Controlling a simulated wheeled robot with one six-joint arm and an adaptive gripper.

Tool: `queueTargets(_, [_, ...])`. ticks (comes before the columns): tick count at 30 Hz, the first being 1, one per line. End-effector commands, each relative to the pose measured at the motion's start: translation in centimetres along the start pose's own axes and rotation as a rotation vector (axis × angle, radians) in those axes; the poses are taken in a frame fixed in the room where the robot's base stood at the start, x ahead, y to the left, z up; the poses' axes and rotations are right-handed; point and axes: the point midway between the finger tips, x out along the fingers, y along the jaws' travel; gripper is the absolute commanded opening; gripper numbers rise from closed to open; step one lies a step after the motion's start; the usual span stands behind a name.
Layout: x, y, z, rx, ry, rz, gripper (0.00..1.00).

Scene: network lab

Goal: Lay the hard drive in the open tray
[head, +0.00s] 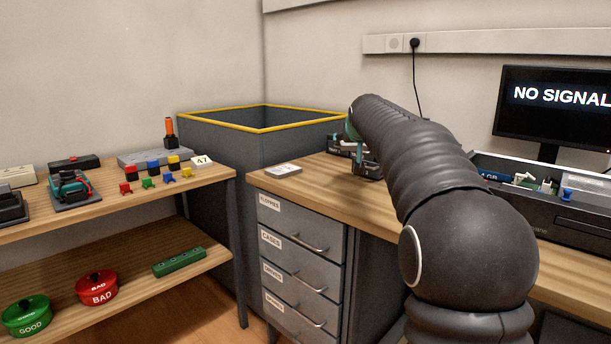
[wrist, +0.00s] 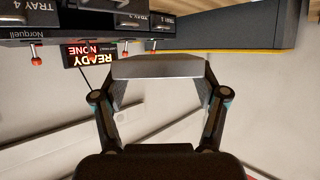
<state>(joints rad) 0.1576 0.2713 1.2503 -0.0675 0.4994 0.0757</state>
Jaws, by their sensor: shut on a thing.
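In the wrist view, which is upside down, my gripper (wrist: 160,78) is shut on a flat grey slab, the hard drive (wrist: 158,67), held across its fingertips. A dark drive unit (wrist: 70,22) marked Norquell lies beyond it at the upper left, with tray labels and red-tipped levers. A grey tray part (wrist: 130,20) shows among its fronts; how far it is open I cannot tell. The drive is apart from the unit in the picture. In the head view my arm hides most of the gripper and the drive; dark parts (head: 366,170) show beside the arm above the desk.
A small light-grey flat box (head: 283,170) lies at the desk's left corner. A yellow-rimmed grey bin (head: 215,150) stands behind the desk. An opened computer case (head: 580,215) and a monitor (head: 555,110) are at right. Shelves with small parts (head: 150,180) stand at left.

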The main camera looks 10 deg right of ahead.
Motion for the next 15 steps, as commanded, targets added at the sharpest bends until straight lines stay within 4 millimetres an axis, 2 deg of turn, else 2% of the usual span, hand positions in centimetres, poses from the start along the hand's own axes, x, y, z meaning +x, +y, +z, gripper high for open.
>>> queueTargets(15, [3.3,-9.1,4.7,-0.002,-0.001,-0.003,0.29])
